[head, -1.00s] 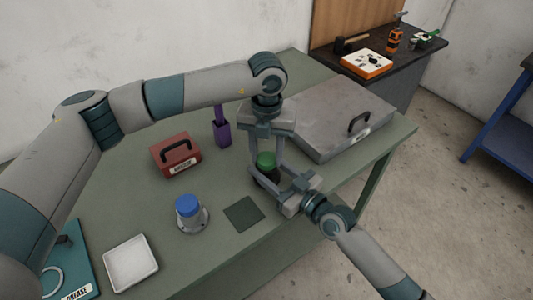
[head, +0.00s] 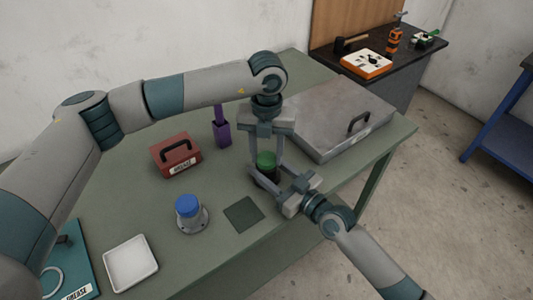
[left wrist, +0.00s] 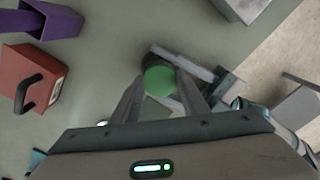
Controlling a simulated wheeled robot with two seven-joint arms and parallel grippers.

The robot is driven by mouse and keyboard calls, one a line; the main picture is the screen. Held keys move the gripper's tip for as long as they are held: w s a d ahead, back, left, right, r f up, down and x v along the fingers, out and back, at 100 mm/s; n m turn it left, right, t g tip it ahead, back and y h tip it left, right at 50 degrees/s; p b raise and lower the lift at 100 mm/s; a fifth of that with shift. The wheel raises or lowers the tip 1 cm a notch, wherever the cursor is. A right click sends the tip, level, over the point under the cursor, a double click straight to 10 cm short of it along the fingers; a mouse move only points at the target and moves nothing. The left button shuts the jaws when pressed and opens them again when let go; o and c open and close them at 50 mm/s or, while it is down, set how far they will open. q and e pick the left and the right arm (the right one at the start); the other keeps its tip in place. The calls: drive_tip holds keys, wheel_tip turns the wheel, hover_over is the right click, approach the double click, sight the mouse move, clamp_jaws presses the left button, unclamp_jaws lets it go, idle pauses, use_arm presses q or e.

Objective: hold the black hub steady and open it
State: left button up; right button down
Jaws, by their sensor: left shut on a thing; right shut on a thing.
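The black hub (head: 264,181) stands upright near the table's front right edge, with a green cap (head: 267,158) on top. My left gripper (head: 267,154) comes down from above and is shut on the green cap. The left wrist view shows the green cap (left wrist: 159,79) between its two fingers. My right gripper (head: 264,178) reaches in from the right, low down, and is shut on the black hub's body. Fingers hide much of the body, and I cannot tell whether the cap is loose.
A blue-capped hub (head: 188,212), a dark green square pad (head: 243,214), a white tray (head: 130,264), a red box (head: 176,155) and a purple holder (head: 222,132) stand to the left. A large grey metal case (head: 335,112) lies behind, to the right.

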sight(266, 158)
use_arm(q)
drive_tip(key=shift+r, duration=0.25)
drive_tip(key=shift+r, duration=0.35)
drive_tip(key=shift+r, duration=0.5)
drive_tip(key=shift+r, duration=1.9)
use_arm(e)
drive_tip(key=c, duration=0.8)
unclamp_jaws()
